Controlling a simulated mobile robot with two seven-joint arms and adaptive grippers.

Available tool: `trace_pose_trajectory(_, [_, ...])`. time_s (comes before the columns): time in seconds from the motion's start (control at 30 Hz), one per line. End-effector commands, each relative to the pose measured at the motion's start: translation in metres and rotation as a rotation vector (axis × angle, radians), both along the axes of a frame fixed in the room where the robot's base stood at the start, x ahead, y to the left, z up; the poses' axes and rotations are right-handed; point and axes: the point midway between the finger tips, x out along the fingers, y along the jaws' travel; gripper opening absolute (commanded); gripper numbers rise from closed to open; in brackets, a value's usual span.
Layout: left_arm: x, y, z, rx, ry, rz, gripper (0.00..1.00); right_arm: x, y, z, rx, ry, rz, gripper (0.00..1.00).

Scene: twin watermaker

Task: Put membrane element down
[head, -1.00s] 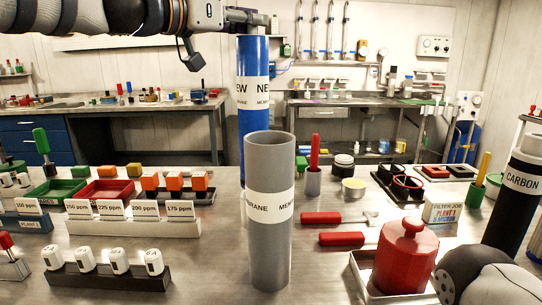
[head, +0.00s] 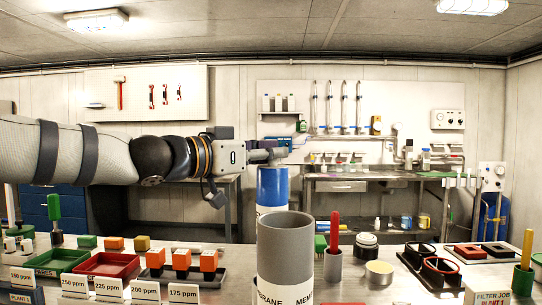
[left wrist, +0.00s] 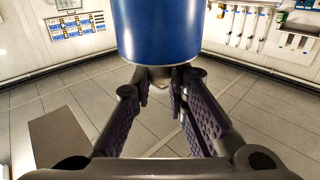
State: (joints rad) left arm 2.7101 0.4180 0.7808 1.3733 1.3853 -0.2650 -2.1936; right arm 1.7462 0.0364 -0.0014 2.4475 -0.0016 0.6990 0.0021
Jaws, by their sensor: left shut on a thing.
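The blue membrane element (head: 272,188) with a white label band stands upright in the head view. Its top end is at my left gripper (head: 268,153), which is shut on it. A grey tube (head: 285,243) labelled MEMBRANE stands on the bench in front of it and hides its lower part. I cannot tell whether the element's lower end is in the tube or behind it. In the left wrist view the element (left wrist: 157,30) fills the top middle, beyond the fingers of my left gripper (left wrist: 165,80). My right gripper is not in view.
Red (head: 100,267) and green (head: 62,261) trays and a dark tray with orange-topped blocks (head: 181,261) stand left of the tube. A grey holder with a red-handled tool (head: 334,235), a yellowish round tin (head: 379,273) and black round stands (head: 440,270) are to the right.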

Motion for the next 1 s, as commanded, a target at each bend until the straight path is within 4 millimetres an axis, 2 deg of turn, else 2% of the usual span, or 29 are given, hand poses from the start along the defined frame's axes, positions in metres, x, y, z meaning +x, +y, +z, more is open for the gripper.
trace_pose_trajectory(0.2, [0.000,0.000,-0.001,-0.002,-0.001,-0.001,0.00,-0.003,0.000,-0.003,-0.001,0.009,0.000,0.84])
trace_pose_trajectory(0.23, [0.000,0.000,-0.003,0.000,0.001,0.000,0.19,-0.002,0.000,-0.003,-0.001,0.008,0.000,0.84])
trace_pose_trajectory(0.3, [0.000,0.000,-0.001,0.000,0.000,0.000,0.34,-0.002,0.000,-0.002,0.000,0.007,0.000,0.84])
trace_pose_trajectory(0.57, [0.000,0.000,-0.001,-0.001,-0.001,0.000,0.34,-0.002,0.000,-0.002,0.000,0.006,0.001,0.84])
trace_pose_trajectory(0.67, [-0.001,0.000,0.005,0.001,-0.005,0.000,0.34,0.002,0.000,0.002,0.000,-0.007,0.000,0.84])
trace_pose_trajectory(0.77, [-0.008,0.012,0.000,-0.004,0.002,0.002,0.34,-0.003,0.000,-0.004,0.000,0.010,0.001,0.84])
trace_pose_trajectory(1.0, [-0.047,0.052,0.000,-0.004,-0.001,0.001,0.34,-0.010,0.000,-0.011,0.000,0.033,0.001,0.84])
